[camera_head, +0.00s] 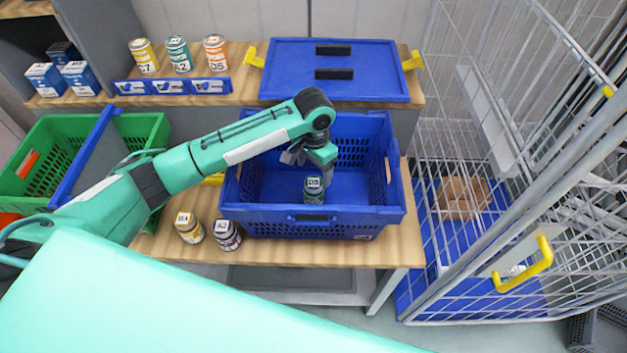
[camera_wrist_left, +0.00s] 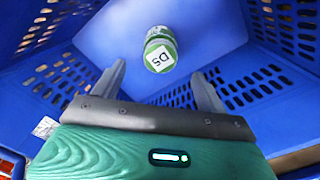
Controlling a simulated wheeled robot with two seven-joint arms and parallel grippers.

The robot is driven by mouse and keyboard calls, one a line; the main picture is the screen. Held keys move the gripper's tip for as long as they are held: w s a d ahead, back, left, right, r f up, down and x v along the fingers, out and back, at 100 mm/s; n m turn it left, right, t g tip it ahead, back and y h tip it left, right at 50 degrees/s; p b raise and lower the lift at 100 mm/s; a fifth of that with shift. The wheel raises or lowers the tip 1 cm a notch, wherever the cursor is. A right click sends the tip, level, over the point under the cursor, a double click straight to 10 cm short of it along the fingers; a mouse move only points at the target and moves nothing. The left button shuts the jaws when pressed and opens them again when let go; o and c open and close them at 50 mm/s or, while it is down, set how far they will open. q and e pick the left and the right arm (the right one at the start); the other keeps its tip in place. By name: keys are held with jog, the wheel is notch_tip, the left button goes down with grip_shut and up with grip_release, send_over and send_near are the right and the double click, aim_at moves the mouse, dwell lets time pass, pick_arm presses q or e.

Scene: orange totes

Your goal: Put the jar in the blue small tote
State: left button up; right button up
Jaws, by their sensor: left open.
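A green jar with a white "DS" label on its lid (camera_head: 314,190) is inside the blue small tote (camera_head: 300,218), near its front wall. In the left wrist view the jar (camera_wrist_left: 160,48) shows just beyond the fingertips, with blue tote walls (camera_wrist_left: 235,50) around it. My left gripper (camera_head: 312,164) is over the tote, reaching down into it. In the left wrist view its two fingers (camera_wrist_left: 160,78) are spread, with nothing between them, and the jar appears apart from them. Whether the jar rests fully on the tote floor is not clear. My right gripper is not in view.
A yellow jar (camera_head: 188,228) and a purple jar (camera_head: 227,235) stand left of the tote on the wooden table (camera_head: 300,254). A green tote (camera_head: 60,140) is further left. Behind are three jars, small boxes (camera_head: 80,77) and a blue lid (camera_head: 335,70). A wire cage (camera_head: 480,150) stands right.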

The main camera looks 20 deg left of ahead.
pick_arm(q)
jog(key=shift+r, duration=1.65)
